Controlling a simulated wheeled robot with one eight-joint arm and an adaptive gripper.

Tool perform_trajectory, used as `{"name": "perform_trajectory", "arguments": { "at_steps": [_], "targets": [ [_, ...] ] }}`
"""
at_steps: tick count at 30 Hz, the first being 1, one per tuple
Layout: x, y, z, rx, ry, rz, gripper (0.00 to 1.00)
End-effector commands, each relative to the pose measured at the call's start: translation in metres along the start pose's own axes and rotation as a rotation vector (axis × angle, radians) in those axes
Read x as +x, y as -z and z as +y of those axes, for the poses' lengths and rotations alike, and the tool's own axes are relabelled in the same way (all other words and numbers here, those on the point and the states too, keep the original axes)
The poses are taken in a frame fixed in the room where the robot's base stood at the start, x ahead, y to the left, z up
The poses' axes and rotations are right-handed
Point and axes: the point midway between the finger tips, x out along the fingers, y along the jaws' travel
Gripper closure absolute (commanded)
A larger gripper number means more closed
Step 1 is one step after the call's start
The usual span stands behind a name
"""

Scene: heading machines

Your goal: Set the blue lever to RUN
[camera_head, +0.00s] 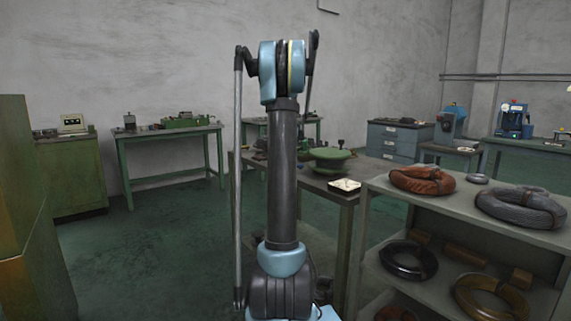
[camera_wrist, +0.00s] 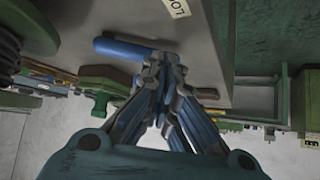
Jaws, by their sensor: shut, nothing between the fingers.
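A blue bar-like handle (camera_wrist: 122,48), which looks like the blue lever, lies across the upper middle of the wrist view, over a grey surface. My gripper (camera_wrist: 163,62) is shut and empty. Its fingertips are at the right end of the blue bar and overlap it in the picture; I cannot tell whether they touch. The lever's pivot and any RUN mark cannot be made out. In the head view neither the lever nor my gripper can be made out, and my own arm blocks the middle.
Green machine parts (camera_wrist: 105,85) lie left of my fingers. In the head view, a green round machine (camera_head: 330,158) stands on the central table, and a shelf (camera_head: 450,208) with wire coils is at right. Green floor is open at left.

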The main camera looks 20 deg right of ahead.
Motion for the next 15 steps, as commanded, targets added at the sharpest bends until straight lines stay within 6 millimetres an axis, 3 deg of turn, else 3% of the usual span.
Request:
{"name": "perform_trajectory", "arguments": {
  "at_steps": [8, 15],
  "targets": [
    [-0.001, -0.001, 0.0, 0.0, 0.0, 0.0, 1.0],
    [-0.017, -0.012, -0.006, 0.001, -0.001, -0.001, 1.0]
  ]
}}
